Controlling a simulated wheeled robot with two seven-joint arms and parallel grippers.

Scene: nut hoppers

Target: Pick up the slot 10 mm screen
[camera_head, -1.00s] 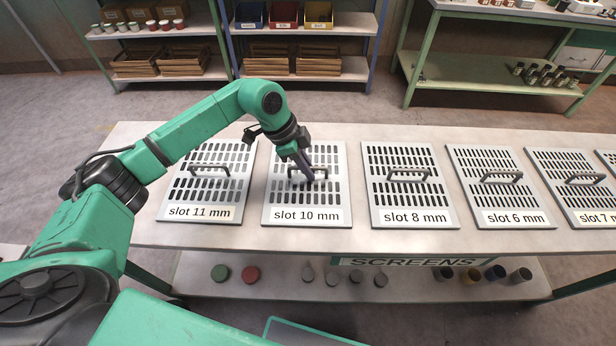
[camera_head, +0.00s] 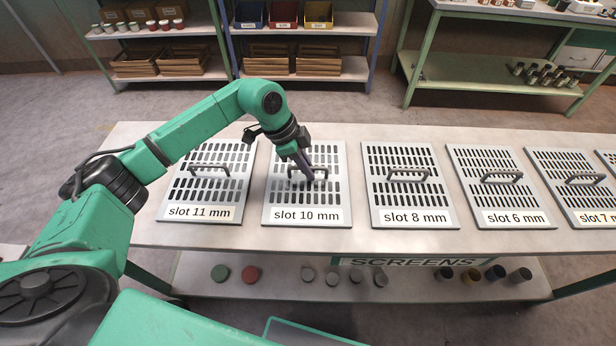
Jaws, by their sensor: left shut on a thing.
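The slot 10 mm screen (camera_head: 306,198) is a grey slotted plate with a dark handle and a white label at its near edge. It lies flat on the table, second from the left. My left gripper (camera_head: 307,176) reaches down over the middle of this screen and is shut on its handle. The fingers hide part of the handle. My right gripper is not in view.
The slot 11 mm screen (camera_head: 203,198) lies close on the left. The slot 8 mm screen (camera_head: 413,202), slot 6 mm screen (camera_head: 503,204) and slot 7 screen (camera_head: 580,198) lie to the right. The table (camera_head: 385,238) has bare strips between them. Shelves (camera_head: 300,70) stand behind.

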